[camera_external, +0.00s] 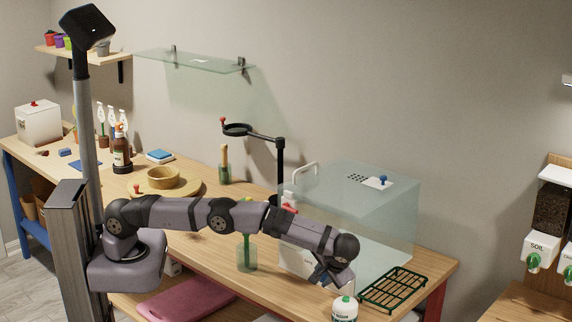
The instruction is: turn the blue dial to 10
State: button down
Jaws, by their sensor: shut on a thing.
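My gripper (325,281) is at the low front of the clear case (345,205), in front of a white unit (297,258) on the bench. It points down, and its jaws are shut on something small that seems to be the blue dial. The fingers and wrist hide the dial's face and marks, so its reading cannot be told. A separate blue knob (383,179) stands on a white plate on top of the case, away from my gripper.
A white bottle with a green cap (344,308) stands just below my gripper. A green wire rack (393,288) lies to the right. A green glass jar (247,257) stands left, under my forearm. A black ring stand (280,165) rises behind my arm.

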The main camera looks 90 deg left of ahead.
jog(key=shift+b, duration=0.3)
dwell(0.5)
jog(key=c, duration=1.5)
grip_release()
jog(key=shift+r, duration=0.15)
jog(key=shift+r+p, duration=2.75)
jog(key=shift+r, duration=2.15)
